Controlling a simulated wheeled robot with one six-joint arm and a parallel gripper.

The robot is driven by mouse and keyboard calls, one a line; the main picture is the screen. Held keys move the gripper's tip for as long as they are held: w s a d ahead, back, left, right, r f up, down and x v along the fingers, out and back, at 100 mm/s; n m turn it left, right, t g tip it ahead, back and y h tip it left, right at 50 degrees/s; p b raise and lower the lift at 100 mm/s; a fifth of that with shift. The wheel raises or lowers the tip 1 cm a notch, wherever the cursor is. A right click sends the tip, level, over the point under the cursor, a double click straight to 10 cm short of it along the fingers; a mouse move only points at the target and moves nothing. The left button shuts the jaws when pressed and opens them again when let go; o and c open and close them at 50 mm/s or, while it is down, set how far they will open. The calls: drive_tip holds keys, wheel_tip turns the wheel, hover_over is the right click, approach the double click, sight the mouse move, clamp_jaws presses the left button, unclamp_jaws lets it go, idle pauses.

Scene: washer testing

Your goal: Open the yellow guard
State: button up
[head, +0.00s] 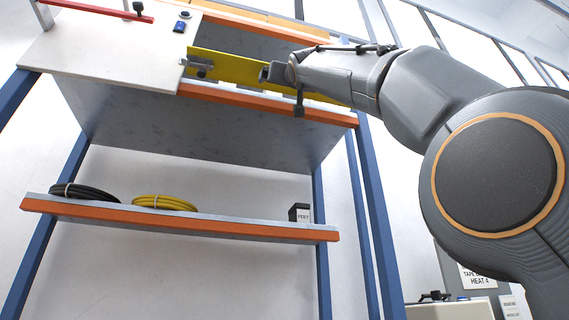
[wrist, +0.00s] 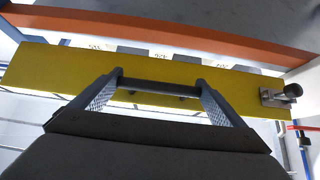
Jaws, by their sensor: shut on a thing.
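The yellow guard (head: 236,69) is a long flat bar along the upper bay of the blue and orange rack in the head view. It spans most of the wrist view (wrist: 58,70). A metal latch with a dark knob (wrist: 282,95) sits near its right end there; the latch also shows at the guard's left end in the head view (head: 202,67). My gripper (head: 273,72) is at the guard's middle. In the wrist view its fingers (wrist: 159,90) are shut on a dark handle bar (wrist: 158,85) in front of the yellow face. My arm hides the guard's right part in the head view.
A white panel (head: 110,55) with a red lever (head: 100,11) and a blue button (head: 180,27) is left of the guard. The lower shelf (head: 230,223) holds a black coil (head: 85,193), a yellow coil (head: 163,203) and a small dark box (head: 299,213).

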drive_tip(key=shift+w+a+f, duration=0.1)
drive_tip(key=shift+w+f, duration=0.1)
drive_tip(key=shift+w, duration=0.05)
drive_tip(key=o, duration=1.2)
drive_tip(key=shift+r, duration=0.1)
drive_tip(key=shift+s, duration=0.1)
drive_tip(key=b+v, duration=0.6)
drive_tip(key=v, duration=0.1)
drive_tip(key=shift+s+f, duration=0.25)
drive_tip(key=shift+f, duration=0.05)
